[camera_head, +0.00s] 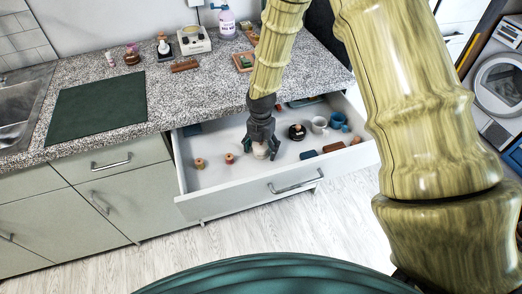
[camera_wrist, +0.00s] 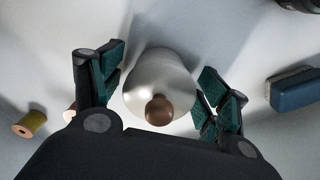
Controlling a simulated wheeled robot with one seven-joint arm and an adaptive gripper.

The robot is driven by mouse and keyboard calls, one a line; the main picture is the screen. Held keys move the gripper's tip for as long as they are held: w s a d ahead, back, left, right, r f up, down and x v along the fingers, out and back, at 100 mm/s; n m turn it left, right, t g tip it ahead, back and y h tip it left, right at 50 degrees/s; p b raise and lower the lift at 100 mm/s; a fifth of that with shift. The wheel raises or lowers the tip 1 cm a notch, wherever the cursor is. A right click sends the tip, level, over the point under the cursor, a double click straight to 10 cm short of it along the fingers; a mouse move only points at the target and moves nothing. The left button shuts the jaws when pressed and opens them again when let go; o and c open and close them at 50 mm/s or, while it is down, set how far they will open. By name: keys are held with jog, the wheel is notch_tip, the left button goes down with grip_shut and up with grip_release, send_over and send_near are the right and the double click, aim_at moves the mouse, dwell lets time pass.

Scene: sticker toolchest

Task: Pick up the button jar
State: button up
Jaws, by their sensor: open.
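A rounded pale jar-like object with a brown knob (camera_wrist: 160,80) sits in the open drawer, and I take it to be the button jar. It also shows in the head view (camera_head: 260,153), partly hidden by the gripper. My gripper (camera_head: 261,148) reaches down into the drawer over it. In the wrist view, the open fingers stand on either side of the jar, with a gap visible at the left finger. The right finger is close to the jar, and I cannot tell if it touches.
The open drawer (camera_head: 228,204) also holds thread spools (camera_head: 229,158) at left, a dark round item (camera_head: 297,132), a white mug (camera_head: 319,124), a blue cup (camera_head: 338,120) and small blocks (camera_head: 334,147) at right. The counter (camera_head: 215,88) above has several items and a green mat (camera_head: 98,104).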

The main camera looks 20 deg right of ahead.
jog(key=c, duration=1.5)
jog(key=shift+r, duration=0.1)
